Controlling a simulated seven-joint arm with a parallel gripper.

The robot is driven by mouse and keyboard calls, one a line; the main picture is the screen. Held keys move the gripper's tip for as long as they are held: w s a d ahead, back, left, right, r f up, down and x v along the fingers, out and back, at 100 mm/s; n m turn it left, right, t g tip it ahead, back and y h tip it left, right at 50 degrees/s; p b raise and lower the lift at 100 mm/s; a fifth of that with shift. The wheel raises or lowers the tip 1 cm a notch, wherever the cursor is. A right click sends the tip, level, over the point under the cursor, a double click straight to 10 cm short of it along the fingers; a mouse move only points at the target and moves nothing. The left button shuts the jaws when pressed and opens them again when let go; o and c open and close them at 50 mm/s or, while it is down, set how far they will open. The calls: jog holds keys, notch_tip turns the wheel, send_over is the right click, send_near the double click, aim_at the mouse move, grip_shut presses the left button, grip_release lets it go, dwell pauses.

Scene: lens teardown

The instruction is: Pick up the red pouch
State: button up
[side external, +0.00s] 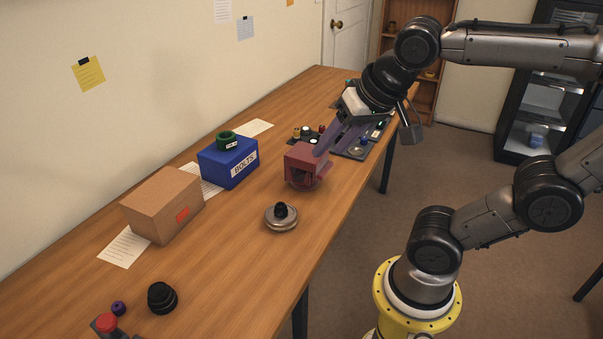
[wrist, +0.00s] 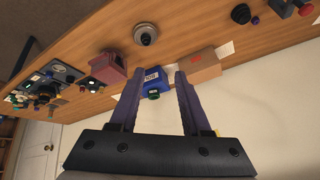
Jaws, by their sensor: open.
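The dark red, box-shaped thing with a hollow front, which I take as the red pouch (side external: 304,164), stands on the wooden table near the middle of the side view. It also shows in the wrist view (wrist: 107,69), left of my fingers. My gripper (side external: 326,145) has long purple fingers that point down toward the table. In the side view the fingertips overlap the pouch's upper right edge. In the wrist view my gripper (wrist: 160,74) is open and empty, with the pouch outside the gap between the fingers. I see no contact with it.
A blue BOLTS box (side external: 229,162) with a green ring (side external: 227,140) on top and a cardboard box (side external: 162,205) stand left of the pouch. A round metal piece with a black knob (side external: 281,216) sits in front. A dark tray (side external: 352,148) of small parts lies behind.

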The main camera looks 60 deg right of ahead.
jog(key=w+d+r+m+g+h, duration=0.1)
jog(key=w+d+m, duration=0.2)
jog(key=w, duration=0.2)
jog(key=w+d+r+m+h, duration=0.1)
jog(key=w+d+m, duration=0.1)
jog(key=w+m, duration=0.3)
jog(key=m+g+h, duration=0.1)
jog(key=m+g, duration=0.2)
jog(key=g, duration=0.2)
send_over(286, 166)
jog(key=a, duration=0.3)
notch_tip(286, 166, down, 23)
jog(key=shift+d+x, duration=0.2)
jog(key=shift+x, duration=1.35)
jog(key=shift+d+x, duration=0.2)
jog(key=shift+x, duration=1.35)
jog(key=shift+s+r, duration=0.1)
jog(key=shift+r, duration=0.05)
jog(key=shift+c, duration=0.3)
grip_shut()
